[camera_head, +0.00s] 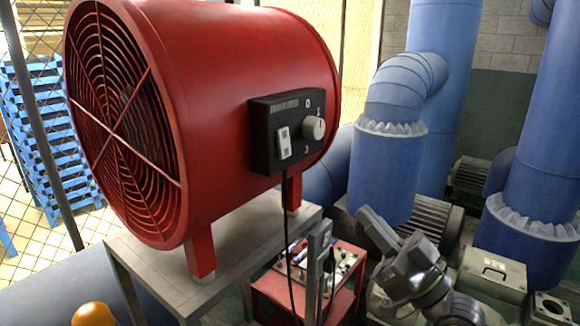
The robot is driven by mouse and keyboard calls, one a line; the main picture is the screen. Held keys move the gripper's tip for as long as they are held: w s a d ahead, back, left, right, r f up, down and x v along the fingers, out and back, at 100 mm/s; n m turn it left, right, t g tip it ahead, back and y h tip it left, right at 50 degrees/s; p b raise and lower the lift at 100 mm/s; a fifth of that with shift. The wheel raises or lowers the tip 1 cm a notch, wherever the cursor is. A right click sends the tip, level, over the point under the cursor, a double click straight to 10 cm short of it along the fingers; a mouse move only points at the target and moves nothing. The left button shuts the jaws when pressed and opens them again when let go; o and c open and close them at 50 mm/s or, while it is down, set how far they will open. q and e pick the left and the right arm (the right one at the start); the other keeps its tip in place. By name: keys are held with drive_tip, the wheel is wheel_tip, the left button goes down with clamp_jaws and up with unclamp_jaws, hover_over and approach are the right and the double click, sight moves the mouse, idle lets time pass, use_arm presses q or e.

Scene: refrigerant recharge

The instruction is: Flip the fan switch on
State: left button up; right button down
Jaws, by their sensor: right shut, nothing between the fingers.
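A large red drum fan (225,75) with a round wire grille stands on a grey metal stand (235,245). A black control box (262,140) is fixed to its side. The box carries a white rocker switch (283,143) at the left and a pale round knob (313,128) at the right. I cannot tell which way the rocker is set. My right gripper (369,216) is shut and empty, below and right of the control box and apart from it. Its arm comes in from the lower right. My left gripper is not in view.
A red unit (265,287) with small fittings stands below the fan, with a dark cable (287,230) hanging in front. Blue pipes (385,170) and a ribbed motor (430,218) stand at the right. Blue stacked pallets (45,130) are behind the mesh fence at left.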

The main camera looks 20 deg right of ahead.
sight(286, 147)
drive_tip(key=s+a+r+y, duration=0.1)
drive_tip(key=s+r+n+g+y, duration=0.1)
drive_tip(key=shift+s+a+r, duration=0.2)
drive_tip(key=shift+s+a, duration=0.1)
drive_tip(key=shift+a, duration=0.05)
drive_tip(key=shift+w+a+f+p+x, duration=0.35)
drive_tip(key=shift+p+x, duration=0.35)
drive_tip(key=shift+x, duration=1.45)
drive_tip(key=shift+w+f+p+x, duration=0.1)
drive_tip(key=shift+f+p+x, duration=0.45)
drive_tip(key=shift+x, duration=1.6)
drive_tip(key=shift+w+a+f+p+x, duration=0.25)
drive_tip(key=shift+p+x, duration=0.55)
drive_tip(key=shift+x, duration=1.35)
drive_tip(key=shift+d, duration=0.1)
